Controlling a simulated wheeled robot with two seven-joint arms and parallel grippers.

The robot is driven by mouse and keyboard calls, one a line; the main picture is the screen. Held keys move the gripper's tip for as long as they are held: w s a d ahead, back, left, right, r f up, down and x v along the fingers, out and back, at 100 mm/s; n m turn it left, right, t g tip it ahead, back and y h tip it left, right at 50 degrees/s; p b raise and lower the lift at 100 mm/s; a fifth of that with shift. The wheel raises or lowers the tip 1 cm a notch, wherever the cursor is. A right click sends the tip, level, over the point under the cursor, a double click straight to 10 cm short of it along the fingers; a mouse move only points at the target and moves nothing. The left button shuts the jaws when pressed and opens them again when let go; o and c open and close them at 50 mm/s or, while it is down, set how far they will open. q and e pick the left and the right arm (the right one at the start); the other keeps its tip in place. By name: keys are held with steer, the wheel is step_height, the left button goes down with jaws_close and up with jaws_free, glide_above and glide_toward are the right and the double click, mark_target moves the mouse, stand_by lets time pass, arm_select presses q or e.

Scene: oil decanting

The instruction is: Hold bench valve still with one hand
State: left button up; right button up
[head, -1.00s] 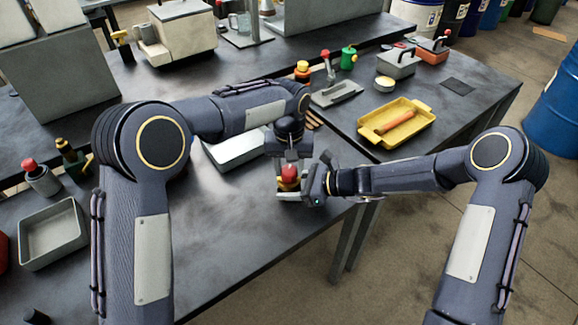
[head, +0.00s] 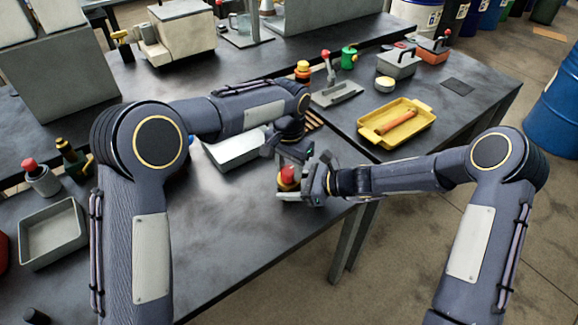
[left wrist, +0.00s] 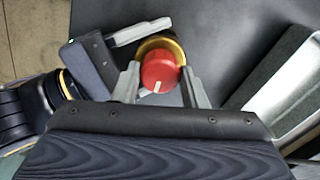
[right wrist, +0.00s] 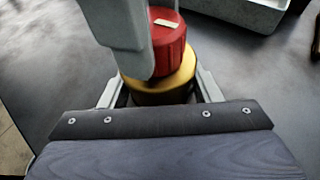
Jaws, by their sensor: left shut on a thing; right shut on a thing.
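The bench valve has a red knob (head: 287,175) with a pale mark, above a brass body (right wrist: 158,88), and stands near the table's front edge. My left gripper (left wrist: 160,85) has its fingers on either side of the red knob (left wrist: 158,70) and is shut on it. In the head view the left gripper is tilted over the valve. My right gripper (right wrist: 158,92) comes in from the right and is shut on the brass body, below the knob. A left finger covers part of the knob (right wrist: 167,45) in the right wrist view.
A grey tray (head: 232,153) lies just behind and left of the valve. A yellow tray (head: 427,106) with an orange-handled item stands at the back right. A grey bin (head: 51,232) is at the far left. The table left of and in front of the valve is clear.

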mark_target(289, 170)
arm_select(q)
steer(key=shift+m, duration=0.3)
steer(key=o, duration=0.7)
steer(key=shift+r, duration=0.15)
step_height(289, 170, up, 12)
stand_by(0.5)
arm_select(e)
steer(key=o, duration=1.4)
steer(key=shift+c, duration=0.2)
steer(key=shift+d, duration=0.1)
